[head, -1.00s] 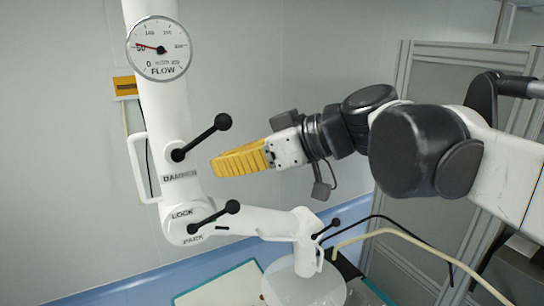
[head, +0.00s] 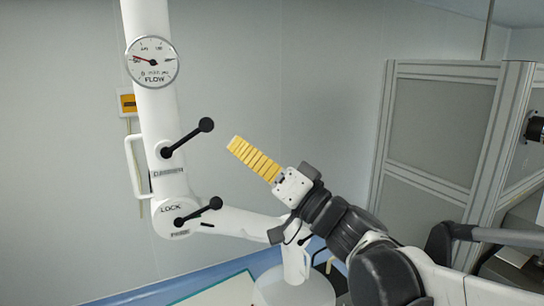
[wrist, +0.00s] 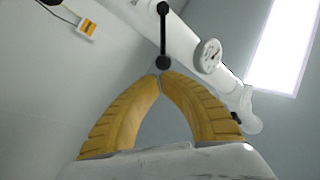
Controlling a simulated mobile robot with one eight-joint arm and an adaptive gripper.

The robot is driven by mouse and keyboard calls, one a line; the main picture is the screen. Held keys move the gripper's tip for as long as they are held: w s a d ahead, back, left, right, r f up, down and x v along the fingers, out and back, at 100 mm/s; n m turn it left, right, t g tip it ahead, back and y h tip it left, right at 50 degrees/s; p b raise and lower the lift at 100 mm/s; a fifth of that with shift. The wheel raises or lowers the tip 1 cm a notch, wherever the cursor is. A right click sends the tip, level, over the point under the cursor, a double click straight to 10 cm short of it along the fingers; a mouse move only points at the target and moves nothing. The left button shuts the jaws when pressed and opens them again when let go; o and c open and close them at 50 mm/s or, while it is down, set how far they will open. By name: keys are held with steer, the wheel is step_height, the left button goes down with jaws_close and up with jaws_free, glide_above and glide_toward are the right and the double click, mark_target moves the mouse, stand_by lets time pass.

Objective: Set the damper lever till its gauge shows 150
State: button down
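The damper lever (head: 187,138) is a black rod with a ball knob, slanting up to the right from its pivot on the white column, above a partly legible DAMPER label. The round FLOW gauge (head: 152,62) is higher on the column. Its needle points left and slightly up, by the low marks; the exact reading is too small to tell. My gripper (head: 233,143) has yellow ribbed fingers, right of and slightly below the lever's knob, apparently apart from it. In the wrist view its fingertips (wrist: 160,76) meet with nothing between them. The lever (wrist: 163,35) shows just beyond them.
A LOCK lever (head: 198,211) sits lower on the column, above a white horizontal arm (head: 240,222). A white handle (head: 134,165) is on the column's left side. A grey framed panel (head: 440,120) stands at right. The wall space above my gripper is clear.

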mark_target(189, 138)
steer(key=p+x, duration=0.1)
steer(key=x, duration=0.4)
steer(key=shift+w+a+r, duration=0.1)
steer(key=shift+w+a, duration=0.05)
steer(key=shift+a, duration=0.1)
steer(key=r+n+g+p, duration=0.1)
steer(key=a+r+n+g+p, duration=0.1)
steer(key=n, duration=0.1)
steer(key=s+r+n+g+p, duration=0.1)
steer(key=n, duration=0.1)
steer(key=shift+a+r+h+p, duration=0.2)
steer(key=shift+a+h+p, duration=0.1)
steer(key=shift+h+p, duration=0.1)
